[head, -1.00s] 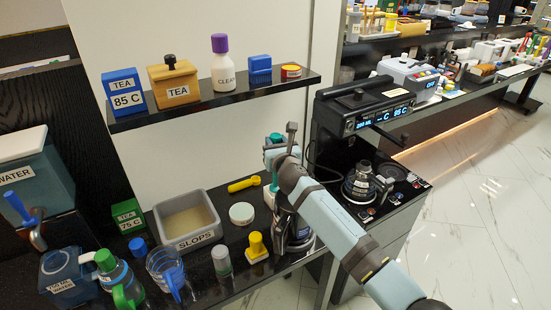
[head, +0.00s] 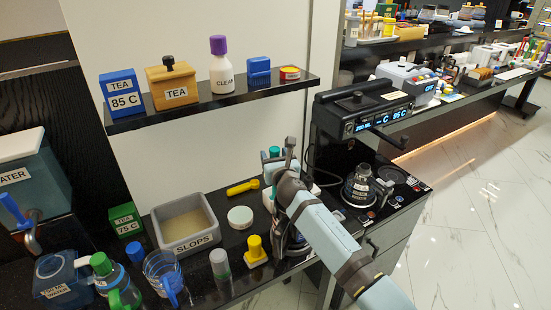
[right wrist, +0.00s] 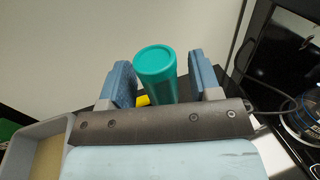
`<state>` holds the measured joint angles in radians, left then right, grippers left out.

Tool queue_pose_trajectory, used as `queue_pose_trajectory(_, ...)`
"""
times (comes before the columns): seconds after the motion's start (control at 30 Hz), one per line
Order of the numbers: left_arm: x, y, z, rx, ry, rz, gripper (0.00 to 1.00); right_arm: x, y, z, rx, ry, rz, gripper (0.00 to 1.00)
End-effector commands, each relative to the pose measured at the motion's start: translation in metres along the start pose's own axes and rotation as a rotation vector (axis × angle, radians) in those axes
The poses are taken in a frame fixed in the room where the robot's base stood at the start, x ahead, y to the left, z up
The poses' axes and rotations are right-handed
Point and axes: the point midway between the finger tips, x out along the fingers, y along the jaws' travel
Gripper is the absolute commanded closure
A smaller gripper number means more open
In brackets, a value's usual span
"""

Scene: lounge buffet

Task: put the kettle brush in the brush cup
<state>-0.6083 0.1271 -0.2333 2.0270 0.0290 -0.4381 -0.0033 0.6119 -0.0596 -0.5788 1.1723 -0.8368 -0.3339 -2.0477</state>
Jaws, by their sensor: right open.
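A teal, round-topped upright thing, apparently the handle of the kettle brush (right wrist: 157,75), stands between the fingers of my right gripper (right wrist: 160,82) in the right wrist view. The gripper is open, with a visible gap on the right side of the handle. In the head view the teal top (head: 274,152) shows just left of my right gripper (head: 283,163), and my arm hides much of what is below. I cannot make out bristles or surely tell the brush cup. My left gripper is not in view.
A grey slops bin (head: 160,216), white round lid (head: 240,216), yellow scoop (head: 243,187) and yellow-handled block (head: 255,249) are on the black counter. A wall shelf (head: 215,103) hangs above. A kettle (head: 361,187) stands at right on the machine.

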Motion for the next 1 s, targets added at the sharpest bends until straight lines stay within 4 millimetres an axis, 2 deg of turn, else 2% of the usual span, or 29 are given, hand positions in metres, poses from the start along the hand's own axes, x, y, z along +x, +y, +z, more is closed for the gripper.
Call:
queue_pose_trajectory(0.07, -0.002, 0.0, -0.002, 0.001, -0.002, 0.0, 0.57, 0.0, 0.0, 0.005, 0.001, -0.001, 0.0, 0.43)
queue_pose_trajectory(0.17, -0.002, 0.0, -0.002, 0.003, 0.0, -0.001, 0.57, -0.011, -0.001, 0.004, -0.001, 0.0, -0.001, 0.43)
queue_pose_trajectory(0.5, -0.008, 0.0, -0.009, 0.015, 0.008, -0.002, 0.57, -0.083, -0.001, 0.003, -0.001, -0.001, 0.0, 0.43)
queue_pose_trajectory(0.63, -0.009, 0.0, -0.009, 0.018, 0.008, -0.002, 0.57, -0.104, -0.001, 0.003, 0.0, -0.001, 0.0, 0.43)
queue_pose_trajectory(0.8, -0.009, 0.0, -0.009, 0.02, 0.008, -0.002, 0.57, -0.118, 0.0, 0.003, 0.0, -0.001, 0.0, 0.43)
queue_pose_trajectory(1.0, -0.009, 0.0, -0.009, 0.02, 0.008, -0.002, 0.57, -0.12, 0.0, 0.003, 0.001, 0.0, 0.0, 0.43)
